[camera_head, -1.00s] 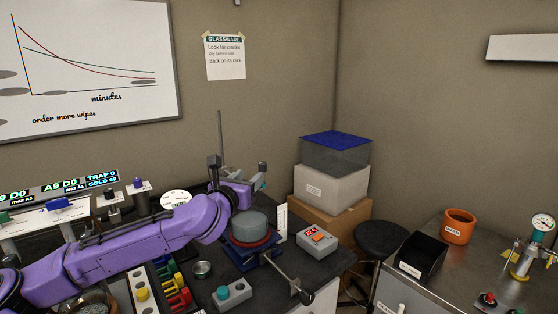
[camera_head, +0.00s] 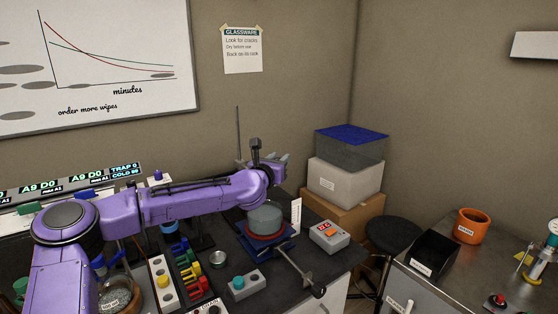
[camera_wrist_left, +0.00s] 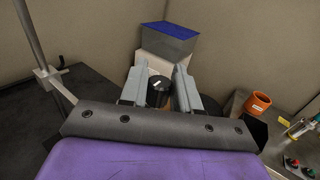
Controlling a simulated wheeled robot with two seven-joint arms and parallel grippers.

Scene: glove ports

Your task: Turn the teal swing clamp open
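I cannot clearly make out a teal swing clamp in either view. My left gripper (camera_head: 278,166) is at the back of the dark bench, above and behind the grey round vessel (camera_head: 265,218). In the left wrist view its two grey fingers (camera_wrist_left: 159,85) are apart. A black round thing with a white mark (camera_wrist_left: 158,98) shows between them; I cannot tell how far off it is, and nothing looks gripped. A teal knob (camera_head: 239,282) sits on a small grey box at the front of the bench. My right gripper is not in view.
An upright metal rod (camera_head: 238,135) stands near the gripper; it also shows in the left wrist view (camera_wrist_left: 30,40). A grey box with a red display (camera_head: 329,236), stacked boxes (camera_head: 345,178), a stool (camera_head: 393,235) and an orange pot (camera_head: 471,226) are to the right.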

